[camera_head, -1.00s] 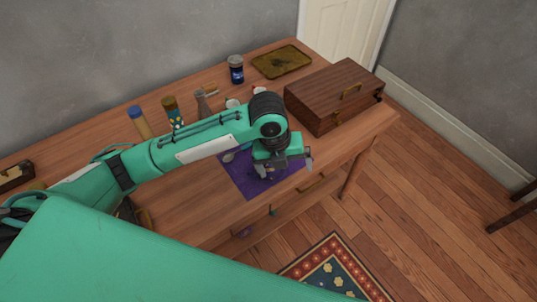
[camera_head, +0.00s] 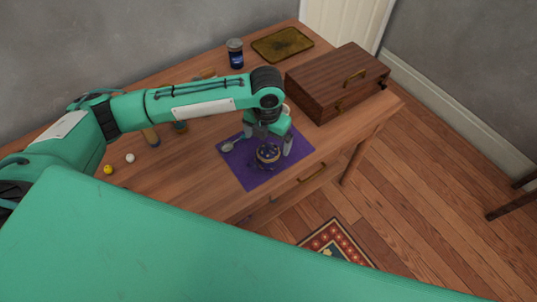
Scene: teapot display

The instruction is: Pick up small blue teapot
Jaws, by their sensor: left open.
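The small blue teapot (camera_head: 268,154) stands on a purple cloth (camera_head: 245,176) near the front of the wooden table; it is dark blue with gold-coloured trim. My left gripper (camera_head: 272,146) is open, pointing down, right at the teapot. One finger shows to the right of the teapot and the other is hard to make out. Whether the fingers touch the teapot cannot be told. The gripper hides part of the teapot's top. My right gripper is not in view.
A spoon (camera_head: 236,143) lies on the cloth left of the teapot. A wooden box (camera_head: 336,82) stands to the right, a tray (camera_head: 282,44) and a dark jar (camera_head: 235,54) behind. Small yellow (camera_head: 108,170) and white (camera_head: 130,158) balls lie left. My left arm hides several bottles.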

